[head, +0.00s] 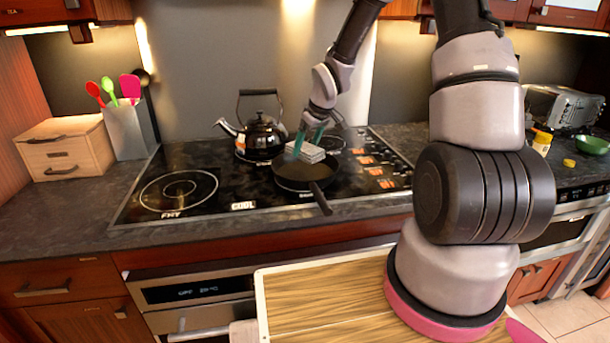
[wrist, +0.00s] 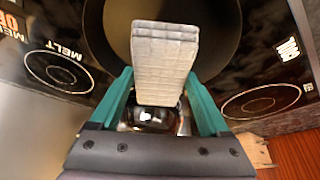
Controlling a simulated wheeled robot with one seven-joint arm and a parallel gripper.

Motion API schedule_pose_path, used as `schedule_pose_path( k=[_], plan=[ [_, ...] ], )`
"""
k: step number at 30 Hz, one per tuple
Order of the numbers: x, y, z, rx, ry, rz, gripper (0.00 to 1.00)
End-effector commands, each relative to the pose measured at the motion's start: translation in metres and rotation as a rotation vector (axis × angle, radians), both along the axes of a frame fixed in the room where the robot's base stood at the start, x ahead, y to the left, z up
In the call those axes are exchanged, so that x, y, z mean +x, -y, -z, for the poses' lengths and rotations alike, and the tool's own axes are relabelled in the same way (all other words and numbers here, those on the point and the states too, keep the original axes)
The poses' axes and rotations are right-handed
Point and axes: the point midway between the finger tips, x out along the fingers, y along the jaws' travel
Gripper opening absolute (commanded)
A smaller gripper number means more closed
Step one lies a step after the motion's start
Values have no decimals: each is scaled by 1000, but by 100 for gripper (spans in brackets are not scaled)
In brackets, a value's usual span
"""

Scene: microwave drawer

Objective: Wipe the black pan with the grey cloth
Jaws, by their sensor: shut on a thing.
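The black pan (head: 293,179) sits on the stove top, its handle pointing toward the front right. The grey cloth (head: 309,153) is a folded, layered pad over the pan. My gripper (head: 308,146) is above the pan with its teal fingers at the cloth. In the wrist view my gripper (wrist: 163,100) has a finger on each side of the cloth (wrist: 164,60) and is shut on it. The far end of the cloth reaches over the dark pan (wrist: 118,40). I cannot tell whether the cloth touches the pan's surface.
A black kettle (head: 262,136) stands just behind and left of the pan. A wooden box (head: 66,150) and a utensil holder (head: 127,130) stand at the left. A toaster (head: 566,107), a yellow-capped jar (head: 541,143) and a green bowl (head: 592,145) are at the right. The front-left stove top is clear.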

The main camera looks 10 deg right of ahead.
Motion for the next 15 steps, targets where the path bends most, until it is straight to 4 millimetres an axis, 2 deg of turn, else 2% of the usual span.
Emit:
schedule_pose_path(
  k=[7,15],
  plan=[
    [0,3,0,0,0,1,0],
    [0,35,0,1,-2,4,0]
  ],
)
